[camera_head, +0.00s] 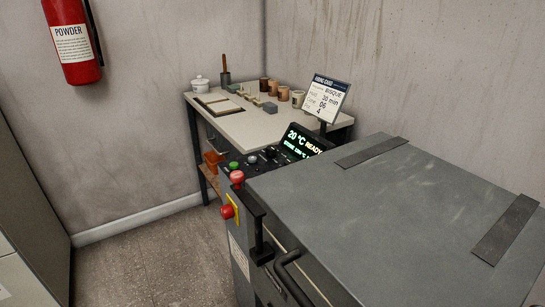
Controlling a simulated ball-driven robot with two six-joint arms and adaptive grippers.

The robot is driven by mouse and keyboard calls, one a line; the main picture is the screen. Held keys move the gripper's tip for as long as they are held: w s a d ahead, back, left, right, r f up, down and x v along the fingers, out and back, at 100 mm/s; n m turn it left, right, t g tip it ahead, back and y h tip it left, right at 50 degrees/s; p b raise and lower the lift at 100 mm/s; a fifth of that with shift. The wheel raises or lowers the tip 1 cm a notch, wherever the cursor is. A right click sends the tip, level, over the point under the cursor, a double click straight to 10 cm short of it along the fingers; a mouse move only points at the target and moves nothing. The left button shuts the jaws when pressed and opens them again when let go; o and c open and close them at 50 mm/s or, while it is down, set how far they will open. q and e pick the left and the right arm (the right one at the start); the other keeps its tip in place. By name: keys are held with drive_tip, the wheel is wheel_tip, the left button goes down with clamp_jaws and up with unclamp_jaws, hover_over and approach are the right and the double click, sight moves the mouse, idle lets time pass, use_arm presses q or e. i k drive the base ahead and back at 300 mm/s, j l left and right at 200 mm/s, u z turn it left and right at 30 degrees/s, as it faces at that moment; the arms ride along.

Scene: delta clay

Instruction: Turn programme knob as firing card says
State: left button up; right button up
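The firing card (326,98) stands upright on a post behind the kiln. The control panel (257,168) left of the display carries dark knobs (270,152), a green button (233,165) and a red button (237,176). I cannot tell which knob is the programme knob or where it points. Neither gripper is in view.
A red mushroom button (227,211) on yellow and a black handle (289,272) jut from the kiln's front. A worktable (250,125) with several small pots stands behind. A fire extinguisher (73,42) hangs on the wall. The floor (150,250) at the left is clear.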

sight(271, 150)
drive_tip(key=k+j+u, duration=0.1)
drive_tip(key=j, duration=0.25)
drive_tip(key=k+j+u, duration=0.1)
drive_tip(key=j, duration=0.2)
drive_tip(key=k+j, duration=0.15)
drive_tip(key=j, duration=0.2)
drive_tip(key=k+j+u, duration=0.15)
drive_tip(key=j, duration=0.2)
